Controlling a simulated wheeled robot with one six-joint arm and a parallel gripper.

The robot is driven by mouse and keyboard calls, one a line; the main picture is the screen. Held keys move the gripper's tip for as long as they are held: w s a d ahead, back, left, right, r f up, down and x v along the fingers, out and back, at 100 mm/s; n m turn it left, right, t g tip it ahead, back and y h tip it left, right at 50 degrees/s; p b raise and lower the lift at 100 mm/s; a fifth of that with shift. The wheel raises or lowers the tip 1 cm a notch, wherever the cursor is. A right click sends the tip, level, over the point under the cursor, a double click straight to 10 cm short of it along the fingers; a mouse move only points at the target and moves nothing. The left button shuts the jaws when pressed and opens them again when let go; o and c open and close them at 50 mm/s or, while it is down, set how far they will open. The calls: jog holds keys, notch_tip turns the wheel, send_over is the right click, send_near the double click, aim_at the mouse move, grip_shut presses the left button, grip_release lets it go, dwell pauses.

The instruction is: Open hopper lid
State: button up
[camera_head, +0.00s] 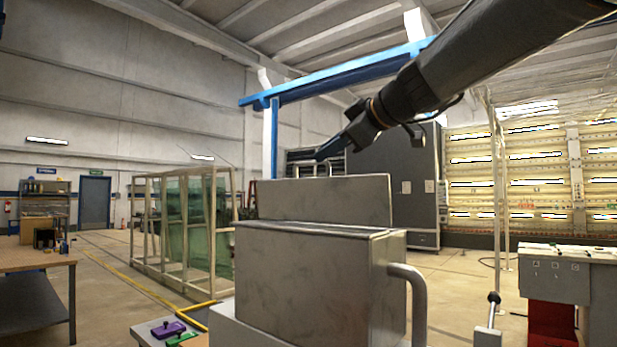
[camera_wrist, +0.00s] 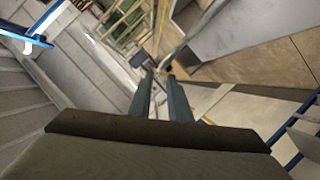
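A grey metal hopper box (camera_head: 315,285) stands in the front middle of the head view, with a curved pipe handle on its right side. A flat metal panel (camera_head: 325,199) rises at the back of its top; I cannot tell whether this is the lid standing up or a fixed part.
A wooden-framed glass rack (camera_head: 190,225) stands behind to the left. A workbench (camera_head: 35,262) is at the far left. A control console (camera_head: 560,275) is at the right, with a short lever (camera_head: 493,305) nearer. Purple and green items lie on a low surface at the front left.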

aim_at(308, 164)
jog(key=p+x, duration=0.3)
jog(key=x, duration=0.5)
jog(key=shift+f, duration=0.15)
grip_shut()
